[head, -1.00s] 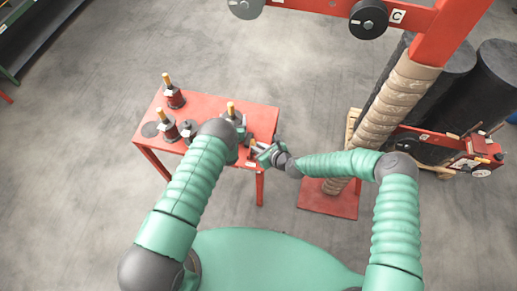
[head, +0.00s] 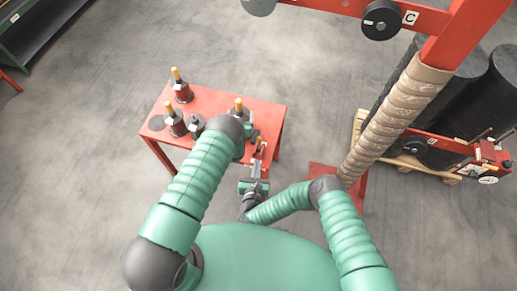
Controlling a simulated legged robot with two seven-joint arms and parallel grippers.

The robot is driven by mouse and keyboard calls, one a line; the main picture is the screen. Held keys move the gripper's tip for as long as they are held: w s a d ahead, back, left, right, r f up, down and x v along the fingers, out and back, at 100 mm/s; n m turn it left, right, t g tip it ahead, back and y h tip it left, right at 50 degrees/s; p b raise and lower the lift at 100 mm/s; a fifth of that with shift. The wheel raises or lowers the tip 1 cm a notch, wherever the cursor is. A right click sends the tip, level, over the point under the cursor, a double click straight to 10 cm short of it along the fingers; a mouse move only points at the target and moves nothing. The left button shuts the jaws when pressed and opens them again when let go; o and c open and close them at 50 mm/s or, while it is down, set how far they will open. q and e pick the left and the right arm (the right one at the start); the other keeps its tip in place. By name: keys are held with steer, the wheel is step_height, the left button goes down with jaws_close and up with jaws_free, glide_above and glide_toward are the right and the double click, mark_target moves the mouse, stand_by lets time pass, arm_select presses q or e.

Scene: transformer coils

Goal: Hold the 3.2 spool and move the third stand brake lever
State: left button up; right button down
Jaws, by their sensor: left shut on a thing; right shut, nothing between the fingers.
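A red table (head: 268,112) carries several dark spools on stands with yellow-topped posts. The rightmost spool (head: 239,106) is partly hidden behind my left arm's dark wrist. My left gripper (head: 247,131) is at this spool and shut on it; the wrist hides the exact contact. A small red-orange part (head: 262,147), perhaps the brake lever, shows at the table's front right. My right gripper (head: 257,166) is shut and empty, just in front of that part and pointing toward the table. I cannot tell if it touches. The spool labels are too small to read.
More spools stand at the table's back left (head: 182,92) and left (head: 176,122). A grey disc (head: 157,123) lies at the left edge. A red post with a wrapped column (head: 395,115) rises right of the table. Large dark rolls (head: 488,90) stand behind it.

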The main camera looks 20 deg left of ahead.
mark_target(260, 142)
steer(key=x, duration=0.5)
steer(key=r+x, duration=0.1)
steer(key=x, duration=0.2)
steer(key=shift+w+a, duration=0.1)
steer(key=shift+w, duration=0.25)
steer(key=shift+w, duration=0.1)
steer(key=shift+w+r+g, duration=0.3)
steer(key=shift+w+g, duration=0.45)
steer(key=shift+g, duration=0.05)
steer(key=shift+w+r, duration=0.1)
steer(key=shift+w, duration=1.55)
steer(key=shift+r, duration=0.1)
